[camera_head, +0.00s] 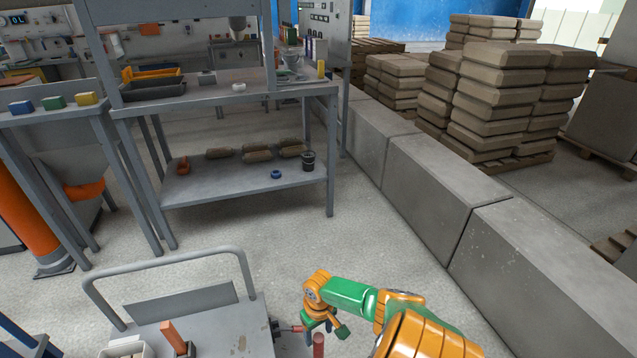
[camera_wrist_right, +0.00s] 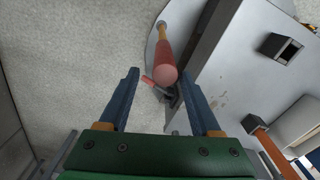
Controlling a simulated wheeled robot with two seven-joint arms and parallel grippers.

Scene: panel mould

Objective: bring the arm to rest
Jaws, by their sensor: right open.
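My right gripper (camera_head: 322,322) is at the end of the green and orange arm, low in the head view, by the right edge of a grey cart (camera_head: 215,325). In the right wrist view the two blue fingers of the right gripper (camera_wrist_right: 163,88) stand wide apart. A red rounded handle (camera_wrist_right: 166,60) shows beyond and between the fingertips, and I see no finger touching it. A red upright end (camera_head: 318,345) also shows below the gripper in the head view. My left gripper is not in view.
A grey workbench (camera_head: 230,95) stands behind. Concrete blocks (camera_head: 430,185) line the right. Bare floor (camera_head: 370,225) lies between.

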